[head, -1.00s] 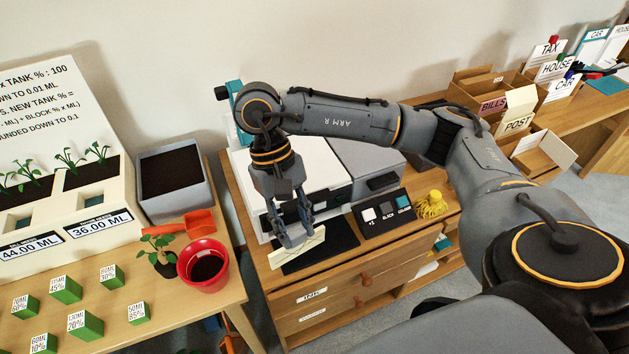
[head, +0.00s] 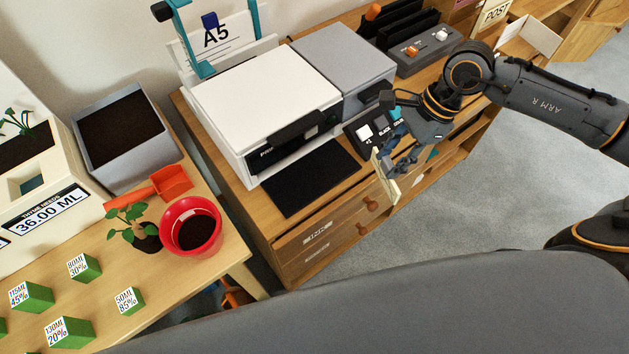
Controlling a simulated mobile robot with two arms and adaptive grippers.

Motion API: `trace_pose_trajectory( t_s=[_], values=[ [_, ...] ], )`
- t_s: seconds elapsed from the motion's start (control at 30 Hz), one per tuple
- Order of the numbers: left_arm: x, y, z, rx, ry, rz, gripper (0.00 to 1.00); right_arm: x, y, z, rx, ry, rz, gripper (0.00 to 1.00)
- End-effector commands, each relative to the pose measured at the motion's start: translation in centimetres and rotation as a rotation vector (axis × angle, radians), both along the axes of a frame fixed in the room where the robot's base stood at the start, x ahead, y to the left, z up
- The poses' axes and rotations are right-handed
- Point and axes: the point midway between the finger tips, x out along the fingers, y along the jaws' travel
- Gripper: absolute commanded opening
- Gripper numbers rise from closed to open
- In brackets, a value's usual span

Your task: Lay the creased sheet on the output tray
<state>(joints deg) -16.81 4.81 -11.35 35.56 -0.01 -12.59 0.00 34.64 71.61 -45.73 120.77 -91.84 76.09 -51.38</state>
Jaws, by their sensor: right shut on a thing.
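My right gripper (head: 390,164) is shut on a cream sheet (head: 386,180), which hangs on edge from its fingers. The gripper and sheet are in the air in front of the cabinet's front edge, right of the black tray. The sheet is seen nearly edge-on, so its crease is hard to make out. The flat black tray (head: 308,178) lies bare in front of the white printer (head: 262,100), and looks like the output tray. My left gripper is not in view.
A small button panel (head: 366,132) sits right of the tray, close behind my right gripper. A table at left holds a red pot (head: 191,225), an orange scoop (head: 172,181) and green blocks (head: 129,301).

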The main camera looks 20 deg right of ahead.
Motion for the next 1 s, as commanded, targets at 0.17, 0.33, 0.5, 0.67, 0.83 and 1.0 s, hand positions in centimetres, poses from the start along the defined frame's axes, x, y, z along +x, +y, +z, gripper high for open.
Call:
trace_pose_trajectory(
  t_s=[0.17, 0.33, 0.5, 0.67, 0.83, 1.0],
  values=[
    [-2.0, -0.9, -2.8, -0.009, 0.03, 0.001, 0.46, 0.3, -2.5, -2.4, 0.012, 0.001, -0.346, 0.1],
    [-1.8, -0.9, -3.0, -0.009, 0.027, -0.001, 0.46, 0.8, -2.6, -2.3, 0.032, -0.001, -0.465, 0.1],
    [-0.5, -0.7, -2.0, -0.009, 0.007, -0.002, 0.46, 2.2, 0.4, -1.9, 0.041, -0.003, -0.47, 0.1],
    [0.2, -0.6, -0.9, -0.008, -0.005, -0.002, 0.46, 3.9, 4.1, -1.8, 0.041, -0.001, -0.469, 0.1],
    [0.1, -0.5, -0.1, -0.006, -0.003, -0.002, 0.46, 5.6, 7.7, -1.9, 0.037, 0.0, -0.47, 0.1],
    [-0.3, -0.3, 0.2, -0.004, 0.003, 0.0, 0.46, 6.5, 9.4, -2.2, 0.032, -0.001, -0.474, 0.1]
  ],
)
